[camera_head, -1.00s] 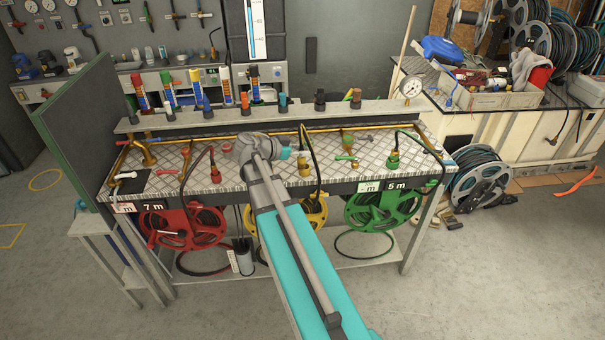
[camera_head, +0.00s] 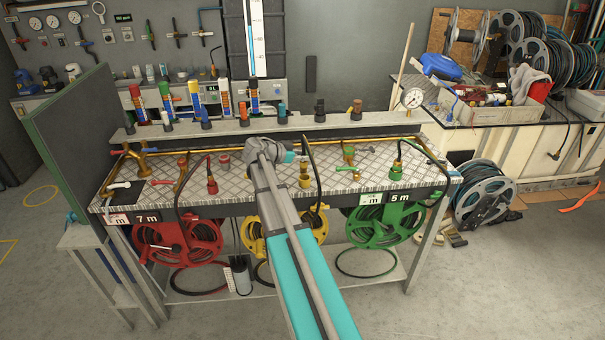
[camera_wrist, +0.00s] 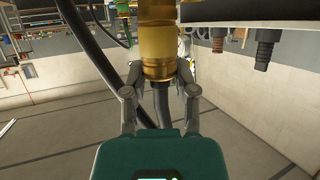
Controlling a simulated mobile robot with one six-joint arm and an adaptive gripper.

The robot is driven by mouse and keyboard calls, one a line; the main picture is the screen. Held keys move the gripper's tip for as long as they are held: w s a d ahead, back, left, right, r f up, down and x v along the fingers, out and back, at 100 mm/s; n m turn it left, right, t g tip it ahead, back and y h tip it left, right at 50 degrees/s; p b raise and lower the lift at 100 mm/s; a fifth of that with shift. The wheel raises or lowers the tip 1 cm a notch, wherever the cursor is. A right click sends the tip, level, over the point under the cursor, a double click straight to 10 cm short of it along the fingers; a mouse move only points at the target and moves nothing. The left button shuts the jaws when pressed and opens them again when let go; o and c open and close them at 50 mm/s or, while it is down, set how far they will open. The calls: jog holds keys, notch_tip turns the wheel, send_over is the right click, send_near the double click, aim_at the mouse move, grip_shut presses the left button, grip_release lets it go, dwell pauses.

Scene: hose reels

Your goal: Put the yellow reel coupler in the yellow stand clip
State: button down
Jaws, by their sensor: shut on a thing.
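The yellow reel coupler (camera_wrist: 158,45) is a brass-yellow cylinder at the top middle of the wrist view, with a black hose running from its lower end. My gripper (camera_wrist: 157,80) is shut on its lower part, one finger on each side. In the head view my gripper (camera_head: 293,157) is over the middle of the bench, and a yellow fitting (camera_head: 305,176) with a hose arching above it shows just right of it. The yellow reel (camera_head: 253,228) hangs under the bench, partly behind my arm. I cannot make out the yellow stand clip.
A red coupler (camera_head: 212,184) and a green coupler (camera_head: 396,170) stand on the bench. A grey rail (camera_head: 290,122) with several dark plugs runs behind. A green-edged panel (camera_head: 75,135) stands at the left end. Red (camera_head: 180,243) and green (camera_head: 384,222) reels hang below.

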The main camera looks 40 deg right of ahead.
aim_at(304, 166)
jog(key=shift+w+d+f+b, duration=0.35)
jog(key=shift+w+f+b, duration=0.1)
jog(key=shift+f, duration=0.15)
jog(key=shift+w+d+f+b, duration=0.3)
jog(key=shift+d+f+b, duration=0.1)
jog(key=shift+f, duration=0.2)
jog(key=shift+a, duration=0.1)
jog(key=shift+w+d+f+b, duration=0.15)
jog(key=shift+f+b, duration=0.85)
jog(key=shift+w+d+f+b, duration=0.15)
jog(key=shift+f+b, duration=0.8)
jog(key=shift+f, duration=0.05)
jog(key=shift+f, duration=0.1)
jog(key=shift+c, duration=2)
grip_release()
jog(key=shift+r, duration=0.2)
